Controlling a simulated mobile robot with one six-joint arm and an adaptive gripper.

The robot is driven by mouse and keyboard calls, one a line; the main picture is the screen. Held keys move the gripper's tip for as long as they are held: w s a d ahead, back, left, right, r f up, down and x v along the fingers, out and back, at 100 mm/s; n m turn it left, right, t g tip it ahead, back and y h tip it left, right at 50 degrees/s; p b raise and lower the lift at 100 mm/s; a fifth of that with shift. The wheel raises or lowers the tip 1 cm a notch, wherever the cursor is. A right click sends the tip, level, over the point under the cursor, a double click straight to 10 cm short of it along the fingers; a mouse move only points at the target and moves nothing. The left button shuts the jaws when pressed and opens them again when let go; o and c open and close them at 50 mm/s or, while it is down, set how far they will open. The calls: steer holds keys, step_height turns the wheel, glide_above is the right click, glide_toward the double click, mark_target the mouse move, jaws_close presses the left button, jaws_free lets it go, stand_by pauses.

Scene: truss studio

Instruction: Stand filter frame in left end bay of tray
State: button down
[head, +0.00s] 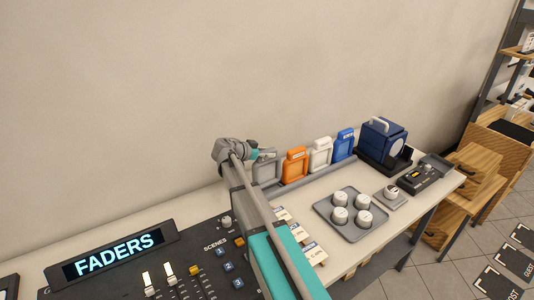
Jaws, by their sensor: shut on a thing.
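My gripper (265,153) is at the left end of the row of frames, shut on the top of a grey filter frame (277,170). The grey frame looks upright, just left of the orange frame (295,167). My arm hides its left side and lower part, so I cannot tell whether it touches the tray bottom. The long grey tray (318,176) runs along the wall side of the table. The orange frame, a white frame (320,156) and a blue frame (343,145) stand upright in it.
A blue lamp-like unit (382,143) stands right of the tray. A grey plate (350,232) with several white knobs lies in front. Small labelled cards (300,233) and a fader console (150,275) are nearer. The wall is close behind the tray.

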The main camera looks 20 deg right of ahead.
mark_target(266, 161)
steer(key=shift+f+b, duration=1.85)
steer(key=shift+f, duration=0.2)
steer(key=shift+c, duration=1)
jaws_free()
